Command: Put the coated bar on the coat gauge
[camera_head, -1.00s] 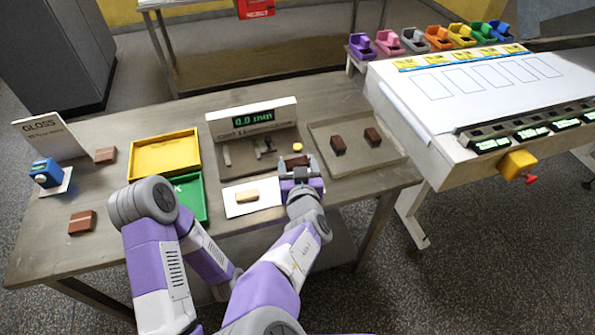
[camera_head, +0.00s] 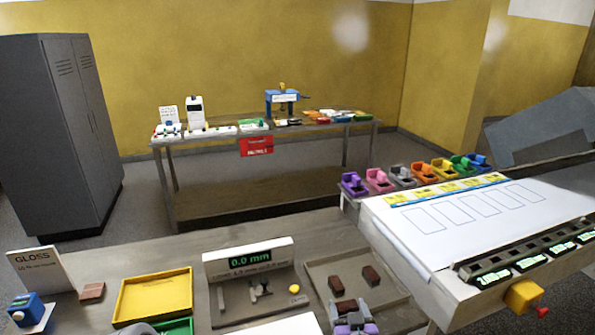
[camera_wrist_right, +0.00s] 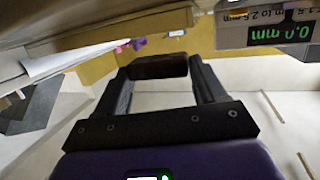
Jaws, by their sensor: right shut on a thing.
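My right gripper (camera_head: 354,318) is at the lower edge of the head view, in front of the tray, shut on a dark brown coated bar (camera_head: 346,306). In the right wrist view the bar (camera_wrist_right: 158,67) spans between the two fingers. The coat gauge (camera_head: 222,270) stands left of the gripper; its green display reads 0.0 mm and its base has small grey fittings and a yellow button (camera_head: 294,289). The held bar is apart from the gauge, to its right. The gauge's display (camera_wrist_right: 266,34) also shows in the wrist view.
A grey tray (camera_head: 395,308) holds two brown bars (camera_head: 336,285) (camera_head: 371,275). A yellow tray (camera_head: 155,296), a green tray (camera_head: 178,328) and a white sheet (camera_head: 285,326) lie left. A white-topped bench (camera_head: 420,245) stands right. A gloss card (camera_head: 36,270) is far left.

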